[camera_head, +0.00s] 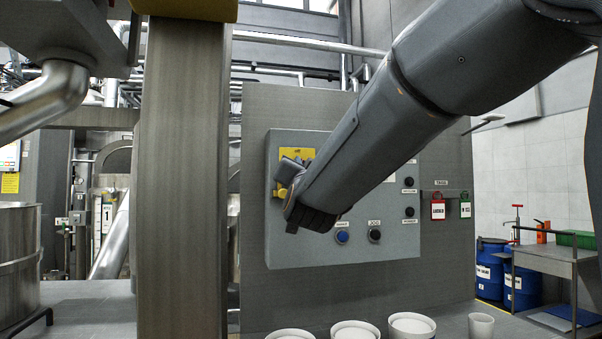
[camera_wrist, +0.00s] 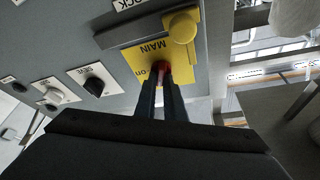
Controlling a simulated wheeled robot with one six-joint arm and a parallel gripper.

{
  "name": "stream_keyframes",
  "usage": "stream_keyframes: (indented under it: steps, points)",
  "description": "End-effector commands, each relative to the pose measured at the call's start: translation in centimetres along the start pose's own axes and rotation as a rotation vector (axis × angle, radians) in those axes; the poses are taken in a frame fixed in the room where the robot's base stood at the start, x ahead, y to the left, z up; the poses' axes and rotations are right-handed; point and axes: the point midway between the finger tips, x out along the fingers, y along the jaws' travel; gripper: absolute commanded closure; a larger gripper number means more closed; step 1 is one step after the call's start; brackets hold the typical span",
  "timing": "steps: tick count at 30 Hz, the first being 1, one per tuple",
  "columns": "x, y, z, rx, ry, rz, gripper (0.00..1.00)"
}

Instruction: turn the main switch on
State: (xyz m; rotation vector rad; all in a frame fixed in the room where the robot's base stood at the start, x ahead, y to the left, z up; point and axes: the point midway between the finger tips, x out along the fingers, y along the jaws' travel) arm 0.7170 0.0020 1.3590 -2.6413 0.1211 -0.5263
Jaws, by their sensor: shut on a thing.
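The main switch has a yellow plate (camera_wrist: 187,64) marked MAIN and "on", upside down in the wrist view. Its small red handle (camera_wrist: 162,68) sits between my fingertips. My gripper (camera_wrist: 163,80) is shut on that red handle; the fingers hide much of it, so its exact angle is hard to tell. Beside the plate is a grey bar with a round yellow knob (camera_wrist: 181,27), under a label ending in "OCK". In the head view the yellow plate (camera_head: 293,154) shows at the upper left of the grey control box (camera_head: 400,245); my arm hides the red handle and fingertips.
The box also carries a blue button (camera_head: 342,237) and a black JOG knob (camera_head: 374,236). Red and green tags (camera_head: 438,209) hang to its right. Several white containers (camera_head: 411,325) stand on the surface below. A wide steel post (camera_head: 182,180) stands left of the box.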

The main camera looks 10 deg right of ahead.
Motion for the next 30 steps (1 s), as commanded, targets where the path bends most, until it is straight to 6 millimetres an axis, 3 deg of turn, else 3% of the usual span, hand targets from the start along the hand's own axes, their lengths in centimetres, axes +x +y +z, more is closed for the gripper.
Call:
stream_keyframes:
  steps: [30]
  points:
    - [0.04, -0.25, -0.17, 0.857, -0.001, 0.356, 1.00]
